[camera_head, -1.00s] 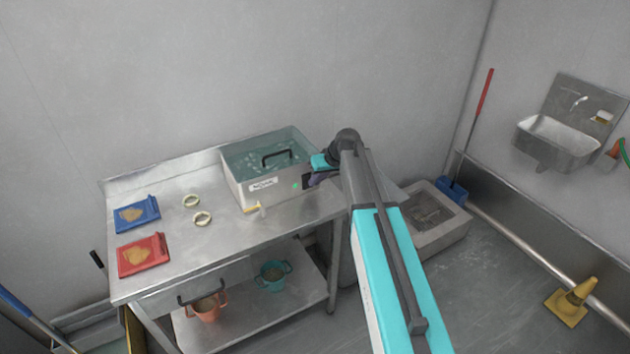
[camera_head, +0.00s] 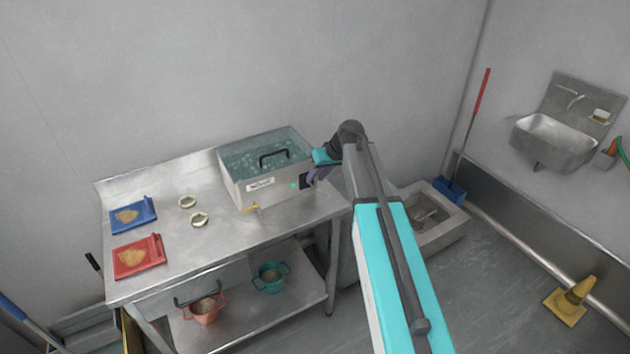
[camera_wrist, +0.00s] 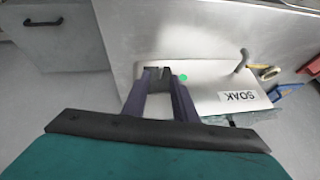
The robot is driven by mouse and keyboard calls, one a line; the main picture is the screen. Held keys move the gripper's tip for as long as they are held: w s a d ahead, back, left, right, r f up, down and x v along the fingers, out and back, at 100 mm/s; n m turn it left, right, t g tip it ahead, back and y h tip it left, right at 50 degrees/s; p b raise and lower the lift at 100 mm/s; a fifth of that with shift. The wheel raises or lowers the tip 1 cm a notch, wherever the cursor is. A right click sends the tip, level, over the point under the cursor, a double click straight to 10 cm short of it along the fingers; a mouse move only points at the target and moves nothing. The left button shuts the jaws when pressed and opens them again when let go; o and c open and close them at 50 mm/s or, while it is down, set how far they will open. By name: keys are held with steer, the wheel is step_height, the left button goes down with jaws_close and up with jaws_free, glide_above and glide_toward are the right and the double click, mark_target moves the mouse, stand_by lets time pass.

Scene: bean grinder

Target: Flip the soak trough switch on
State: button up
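The soak trough (camera_head: 272,193) is a grey metal tank of water at the back right of the steel table. Its front has a white label, a lit green light (camera_head: 293,186) and a dark switch panel (camera_head: 306,181) near the right corner. In the wrist view the trough (camera_wrist: 207,98) shows with its SOAK label and green light (camera_wrist: 183,77). My gripper (camera_head: 314,180) is at that front right corner; its purple fingers (camera_wrist: 160,72) end over the dark panel. The fingers hide the switch, so its position and any contact are unclear. No held object shows.
A yellow-handled tap (camera_head: 252,208) sticks out below the label. Two pale rings (camera_head: 198,219), a blue tray (camera_head: 148,208) and a red tray (camera_head: 152,248) lie left. Two buckets stand on the lower shelf. A low floor basin (camera_head: 440,232) is right of the table.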

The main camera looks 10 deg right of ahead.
steer(key=b+v, duration=0.2)
steer(key=v, duration=0.8)
steer(key=shift+s+r+b, duration=0.2)
steer(key=shift+b, duration=0.2)
steer(key=s+a+f+m+g+b, duration=0.15)
steer(key=s+f, duration=0.45)
steer(key=f, duration=0.6)
steer(key=s+a+f+g+h, duration=0.15)
steer(key=s+f, duration=0.45)
steer(key=f, duration=0.6)
steer(key=s+a+f+g, duration=0.1)
steer(key=s+f+g, duration=0.1)
steer(key=s+f, duration=0.65)
steer(key=s+f+g+h, duration=0.1)
steer(key=s+f+g, duration=0.1)
steer(key=s+f, duration=0.9)
steer(key=s+a+f+g+h+b, duration=0.1)
steer(key=s+f+g, duration=0.2)
steer(key=s+f, duration=0.9)
steer(key=s+m, duration=0.1)
steer(key=s, duration=0.5)
steer(key=shift+g+b, duration=0.3)
steer(key=shift+s+f, duration=0.1)
steer(key=shift+f, duration=0.05)
